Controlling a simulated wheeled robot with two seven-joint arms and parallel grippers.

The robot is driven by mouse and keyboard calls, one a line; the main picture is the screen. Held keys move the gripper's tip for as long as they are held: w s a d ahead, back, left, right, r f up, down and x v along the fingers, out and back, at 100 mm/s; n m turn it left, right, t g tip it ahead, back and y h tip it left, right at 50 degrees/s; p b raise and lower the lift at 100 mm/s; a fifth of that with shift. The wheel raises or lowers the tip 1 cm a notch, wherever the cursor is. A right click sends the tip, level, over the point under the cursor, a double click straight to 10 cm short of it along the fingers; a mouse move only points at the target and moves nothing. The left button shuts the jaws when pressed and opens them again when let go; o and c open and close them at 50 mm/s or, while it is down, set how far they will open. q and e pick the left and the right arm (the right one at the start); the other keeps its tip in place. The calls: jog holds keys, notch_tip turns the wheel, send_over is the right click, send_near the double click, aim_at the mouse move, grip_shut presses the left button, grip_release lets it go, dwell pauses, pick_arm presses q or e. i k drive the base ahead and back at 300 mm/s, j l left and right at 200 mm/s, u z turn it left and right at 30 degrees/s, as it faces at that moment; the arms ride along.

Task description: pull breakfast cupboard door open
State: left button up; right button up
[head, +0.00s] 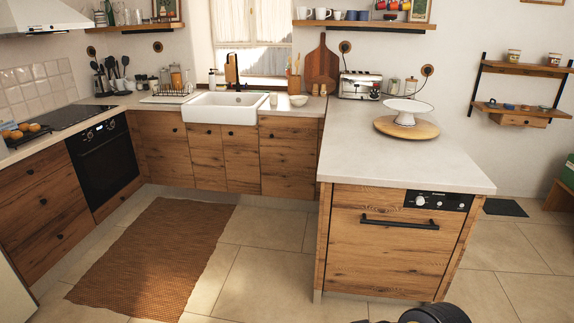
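Wooden cupboard fronts with small dark knobs run under the back counter, among them a door (287,156) right of the sink and another (159,143) left of it. All of these fronts look shut. I cannot tell which one is the breakfast cupboard door. The end of the peninsula has a shut wooden front (391,245) with a black bar handle and a control panel, like a dishwasher. A dark rounded part of my own body shows at the bottom edge, right of centre. Neither gripper can be made out.
The peninsula counter (410,165) juts toward me, with a cake stand (407,112) on a wooden board. A brown rug (155,257) lies on the tiled floor at left. An oven (103,162) stands at left. Open floor (262,255) lies between rug and peninsula.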

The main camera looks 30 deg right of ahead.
aim_at(288, 145)
jog(key=i+l+z, duration=0.25)
jog(key=i, duration=0.2)
jog(key=i+z, duration=0.2)
jog(key=i, duration=0.2)
jog(key=i+z, duration=0.1)
jog(key=i, duration=1.85)
jog(key=i+j+z, duration=0.1)
jog(key=i, duration=1.8)
